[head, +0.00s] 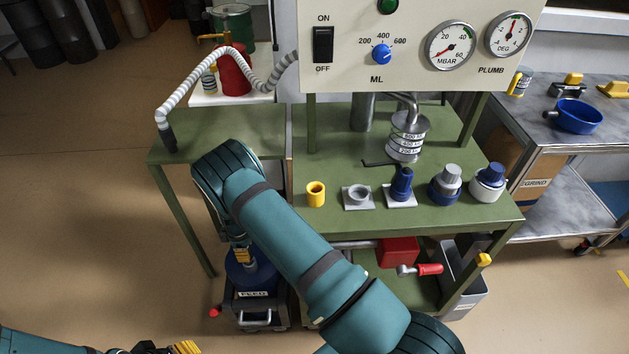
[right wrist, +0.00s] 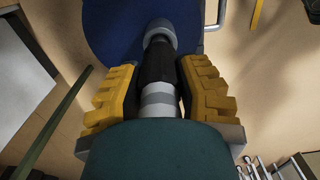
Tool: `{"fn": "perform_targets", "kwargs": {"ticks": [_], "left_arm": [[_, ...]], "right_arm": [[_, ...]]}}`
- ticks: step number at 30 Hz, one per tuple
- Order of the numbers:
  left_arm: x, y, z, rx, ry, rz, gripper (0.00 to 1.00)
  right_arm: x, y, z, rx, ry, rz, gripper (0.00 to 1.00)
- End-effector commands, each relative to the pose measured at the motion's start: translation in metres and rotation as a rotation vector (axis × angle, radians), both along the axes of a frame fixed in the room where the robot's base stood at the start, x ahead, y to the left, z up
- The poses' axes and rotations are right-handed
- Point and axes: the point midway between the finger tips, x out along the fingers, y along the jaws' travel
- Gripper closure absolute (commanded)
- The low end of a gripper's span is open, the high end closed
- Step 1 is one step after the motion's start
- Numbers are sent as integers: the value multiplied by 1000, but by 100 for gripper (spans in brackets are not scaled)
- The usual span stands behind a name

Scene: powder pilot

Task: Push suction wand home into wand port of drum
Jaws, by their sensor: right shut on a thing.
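My right gripper (right wrist: 158,72) is shut on the suction wand (right wrist: 159,62). The wand has a black grip section with pale grey bands. Its far end meets a grey round collar, apparently the wand port (right wrist: 160,27), on the blue drum (right wrist: 103,28). I cannot tell how deep the wand sits. In the head view, my right gripper (head: 241,254) points down over the drum (head: 262,278), which stands low beside the green bench; my arm hides most of the wand. My left gripper (head: 168,348) is at the bottom edge, partly cut off, its opening unclear.
The drum stands on a dark cart labelled FEED (head: 254,294). A control panel (head: 345,75) rises behind. The floor at left is clear.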

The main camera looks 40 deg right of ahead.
Motion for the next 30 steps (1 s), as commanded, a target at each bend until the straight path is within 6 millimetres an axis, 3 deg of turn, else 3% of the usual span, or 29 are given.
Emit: {"fn": "perform_targets", "kwargs": {"ticks": [30], "left_arm": [[0, 0, 0, 0, 0, 0, 53]], "right_arm": [[0, 0, -12, -1, -1, 1, 100]]}}
